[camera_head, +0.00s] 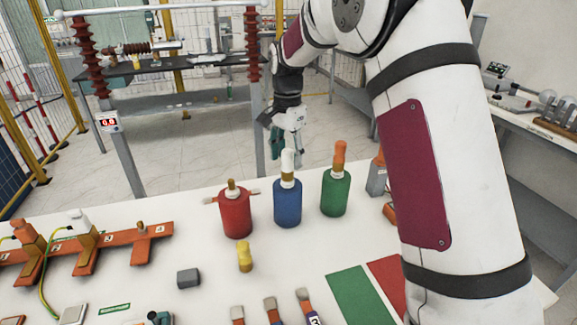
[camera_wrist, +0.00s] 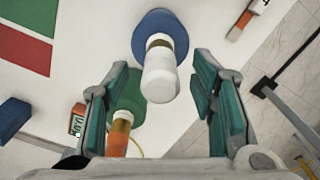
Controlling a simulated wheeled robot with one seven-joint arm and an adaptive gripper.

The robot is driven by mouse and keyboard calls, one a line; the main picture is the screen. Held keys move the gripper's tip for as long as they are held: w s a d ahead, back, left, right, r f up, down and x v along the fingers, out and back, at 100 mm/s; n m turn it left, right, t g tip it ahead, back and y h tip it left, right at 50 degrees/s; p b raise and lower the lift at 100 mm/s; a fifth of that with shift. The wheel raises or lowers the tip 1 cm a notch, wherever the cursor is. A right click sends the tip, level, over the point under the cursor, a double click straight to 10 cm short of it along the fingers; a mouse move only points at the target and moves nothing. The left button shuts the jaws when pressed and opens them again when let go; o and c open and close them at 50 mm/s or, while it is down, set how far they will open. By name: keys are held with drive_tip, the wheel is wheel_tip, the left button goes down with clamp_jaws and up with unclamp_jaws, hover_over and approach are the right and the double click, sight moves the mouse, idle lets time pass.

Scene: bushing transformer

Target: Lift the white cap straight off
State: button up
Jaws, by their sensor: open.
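The white cap (camera_head: 288,160) stands upright on top of the blue cylinder (camera_head: 287,203) on the white table. In the wrist view the white cap (camera_wrist: 160,80) appears between my two green-padded fingers, with gaps on both sides. The blue cylinder (camera_wrist: 176,30) shows behind it. My gripper (camera_head: 287,142) is open and empty, above and behind the blue cylinder in the head view. It also shows open in the wrist view (camera_wrist: 160,72). Whether the fingertips are level with the cap is hard to tell.
A red cylinder (camera_head: 236,215) stands left of the blue one. A green cylinder (camera_head: 335,195) with an orange cap (camera_head: 340,153) stands close on the right; in the wrist view the orange cap (camera_wrist: 118,136) is beside my left finger.

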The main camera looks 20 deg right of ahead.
drive_tip(key=shift+f, duration=0.5)
clamp_jaws()
